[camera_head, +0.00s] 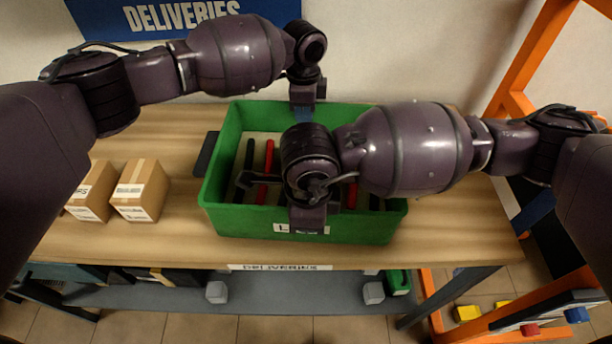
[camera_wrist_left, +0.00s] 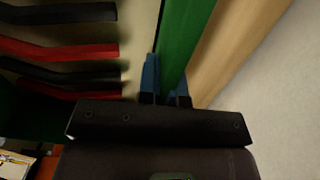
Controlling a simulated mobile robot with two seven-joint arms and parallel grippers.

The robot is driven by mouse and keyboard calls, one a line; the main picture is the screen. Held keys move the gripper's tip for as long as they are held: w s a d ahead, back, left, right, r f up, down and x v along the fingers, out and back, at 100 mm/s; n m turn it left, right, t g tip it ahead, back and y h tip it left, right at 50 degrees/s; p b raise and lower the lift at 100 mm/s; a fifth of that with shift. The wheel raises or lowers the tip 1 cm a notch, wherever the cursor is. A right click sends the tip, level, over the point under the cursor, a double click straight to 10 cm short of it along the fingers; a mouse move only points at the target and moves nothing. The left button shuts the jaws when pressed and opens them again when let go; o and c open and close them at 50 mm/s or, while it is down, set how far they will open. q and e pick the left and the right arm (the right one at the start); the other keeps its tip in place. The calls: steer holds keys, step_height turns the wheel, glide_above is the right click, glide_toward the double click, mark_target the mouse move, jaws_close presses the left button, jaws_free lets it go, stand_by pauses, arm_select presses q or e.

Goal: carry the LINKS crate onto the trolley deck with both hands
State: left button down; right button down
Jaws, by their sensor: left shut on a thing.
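The green crate (camera_head: 226,160) stands on the wooden table, with black and red bars in it. The label (camera_head: 284,228) on its near wall is partly hidden by my right gripper. My left gripper (camera_head: 304,115) is at the middle of the far wall. In the left wrist view its blue fingers (camera_wrist_left: 166,92) straddle the green wall (camera_wrist_left: 184,45), shut on it. My right gripper (camera_head: 307,218) is at the middle of the near wall, pointing down. Its fingers are hidden, so I cannot tell whether it grips. The trolley deck cannot be made out.
Two cardboard boxes (camera_head: 140,190) stand on the table (camera_head: 130,238) left of the crate. A dark flat object (camera_head: 207,153) lies by the crate's left side. An orange frame (camera_head: 520,75) stands at the right, past the table's end. A grey shelf (camera_head: 290,298) runs below.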

arm_select(q)
steer(key=shift+r, duration=0.25)
arm_select(e)
steer(key=shift+r, duration=0.15)
